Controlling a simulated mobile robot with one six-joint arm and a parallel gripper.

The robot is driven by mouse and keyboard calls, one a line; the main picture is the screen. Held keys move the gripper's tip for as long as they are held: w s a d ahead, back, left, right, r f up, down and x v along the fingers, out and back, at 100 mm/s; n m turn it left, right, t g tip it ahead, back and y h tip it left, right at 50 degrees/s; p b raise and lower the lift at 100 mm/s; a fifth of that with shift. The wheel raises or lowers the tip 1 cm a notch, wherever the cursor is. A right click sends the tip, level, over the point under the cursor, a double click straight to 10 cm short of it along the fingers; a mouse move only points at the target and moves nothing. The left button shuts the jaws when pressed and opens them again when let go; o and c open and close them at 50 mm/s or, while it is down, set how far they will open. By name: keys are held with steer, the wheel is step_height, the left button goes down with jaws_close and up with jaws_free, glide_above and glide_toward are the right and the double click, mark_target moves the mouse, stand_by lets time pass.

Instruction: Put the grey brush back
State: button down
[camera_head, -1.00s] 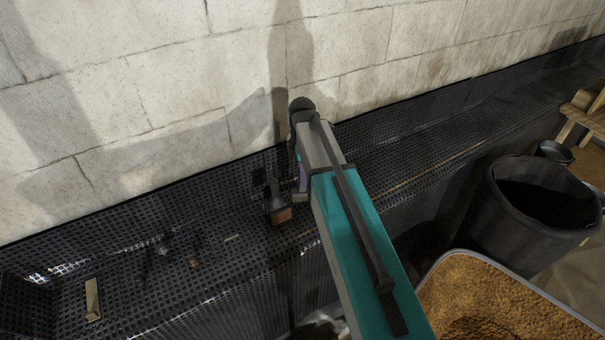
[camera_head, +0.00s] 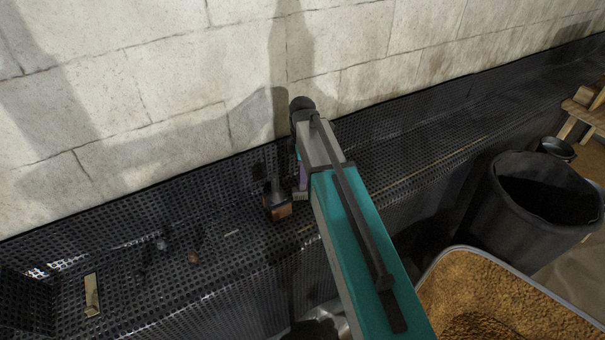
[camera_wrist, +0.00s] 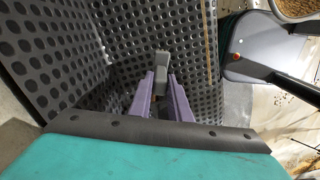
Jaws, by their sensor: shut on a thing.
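My gripper (camera_wrist: 157,97) points down over the black perforated trough (camera_head: 140,262) along the wall. In the wrist view its two purple fingers are shut on a small grey piece, which I take to be the grey brush (camera_wrist: 161,66). Only part of it shows, sticking out past the fingertips. In the head view my arm hides most of the gripper, and a small pale ridged piece shows below the purple finger. I cannot tell whether the brush touches the trough.
A dark piece with a brown block face (camera_head: 280,211) sits in the trough just left of my gripper. A flat tan bar (camera_head: 92,294) and small bits lie further left. A black bucket (camera_head: 548,210) and a sand-filled tub (camera_head: 490,300) stand right. The pale block wall (camera_head: 150,90) rises behind.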

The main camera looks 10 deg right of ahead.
steer(key=shift+f, duration=0.45)
steer(key=c, duration=1.6)
jaws_free()
steer(key=shift+o, duration=0.2)
steer(key=shift+r, duration=0.1)
step_height(320, 180, up, 14)
steer(key=b, duration=0.4)
steer(key=shift+f, duration=0.2)
